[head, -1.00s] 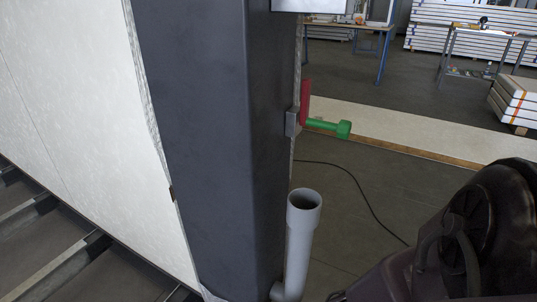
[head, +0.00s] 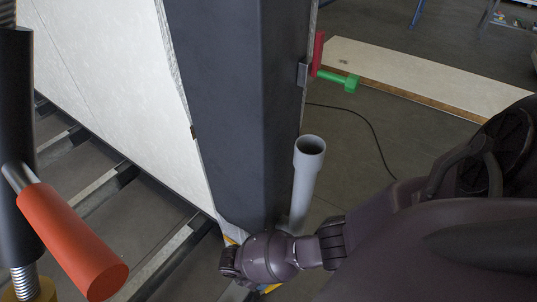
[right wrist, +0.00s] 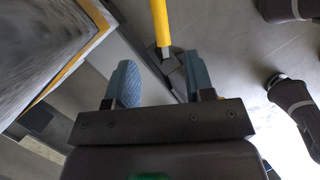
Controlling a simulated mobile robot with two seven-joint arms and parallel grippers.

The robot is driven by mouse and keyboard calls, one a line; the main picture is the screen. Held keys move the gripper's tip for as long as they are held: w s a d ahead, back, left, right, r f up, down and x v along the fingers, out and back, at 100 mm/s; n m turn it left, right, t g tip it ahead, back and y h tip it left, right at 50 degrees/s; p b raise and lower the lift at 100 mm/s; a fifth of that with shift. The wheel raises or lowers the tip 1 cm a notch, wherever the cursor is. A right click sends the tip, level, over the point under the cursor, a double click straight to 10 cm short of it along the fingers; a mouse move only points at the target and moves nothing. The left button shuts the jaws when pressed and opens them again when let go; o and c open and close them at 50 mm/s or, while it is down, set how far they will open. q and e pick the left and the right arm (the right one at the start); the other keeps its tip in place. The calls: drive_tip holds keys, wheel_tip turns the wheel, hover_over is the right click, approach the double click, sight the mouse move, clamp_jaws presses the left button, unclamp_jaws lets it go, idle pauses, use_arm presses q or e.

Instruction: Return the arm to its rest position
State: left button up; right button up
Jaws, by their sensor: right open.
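My right arm (head: 400,225) comes in from the right in the head view and bends toward the bottom middle, low in front of the dark post. Its gripper is not clearly seen there. In the right wrist view my right gripper (right wrist: 160,62) is open, with its two blue-grey fingers apart. A yellow bar (right wrist: 160,20) shows beyond and between the fingertips; I cannot tell its distance. Nothing is seen held. My left gripper is not in view.
A dark post (head: 240,110) stands in the middle, with a grey pipe (head: 305,180) beside it and a red-and-green clamp (head: 335,78) on it. An orange-handled tool (head: 75,245) is close at left. A white panel (head: 110,90) stands behind. Floor at right is open around a long board (head: 420,75).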

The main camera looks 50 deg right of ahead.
drive_tip(key=shift+w+a+r, duration=0.1)
drive_tip(key=shift+a+r, duration=0.1)
drive_tip(key=shift+r, duration=0.35)
